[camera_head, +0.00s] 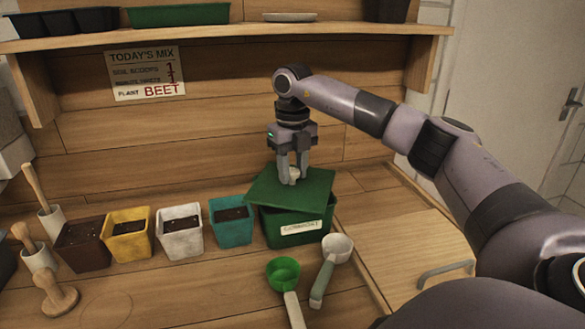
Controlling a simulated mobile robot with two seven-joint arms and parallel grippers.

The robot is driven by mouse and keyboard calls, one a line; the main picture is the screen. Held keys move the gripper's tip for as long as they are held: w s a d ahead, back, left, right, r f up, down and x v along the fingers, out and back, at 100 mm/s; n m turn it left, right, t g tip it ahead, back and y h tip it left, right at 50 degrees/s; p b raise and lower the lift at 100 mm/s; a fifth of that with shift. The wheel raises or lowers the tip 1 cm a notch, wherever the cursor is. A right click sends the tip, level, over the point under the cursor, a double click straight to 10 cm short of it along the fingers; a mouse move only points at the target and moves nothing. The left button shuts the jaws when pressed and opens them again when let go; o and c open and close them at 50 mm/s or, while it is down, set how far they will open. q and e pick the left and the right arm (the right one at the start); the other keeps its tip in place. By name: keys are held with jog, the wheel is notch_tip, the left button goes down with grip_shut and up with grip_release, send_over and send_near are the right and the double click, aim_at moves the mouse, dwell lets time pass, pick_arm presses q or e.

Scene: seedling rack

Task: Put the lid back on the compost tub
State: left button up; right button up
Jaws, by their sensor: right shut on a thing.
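The compost tub (292,236) is a dark green box with a white label reading COMPOST, standing on the wooden bench right of the teal pot. Its green lid (270,198) lies over its top, turned and shifted to the left, with its left corner beyond the tub's side. Whether the lid touches the rim all round is hard to see. My right gripper (293,177) points down above the lid and is shut on its pale knob (294,172). My left gripper is not in view.
Brown (83,245), yellow (128,235), white (181,231) and teal (232,221) pots of soil stand in a row left of the tub. A green scoop (284,272) and a white scoop (336,249) lie in front. A shelf (220,36) runs above.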

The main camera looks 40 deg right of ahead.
jog(key=shift+f+p, duration=0.15)
jog(key=shift+p, duration=0.85)
dwell(1.4)
jog(key=o, duration=1.6)
jog(key=shift+r+p, duration=2.05)
jog(key=shift+r, duration=1.45)
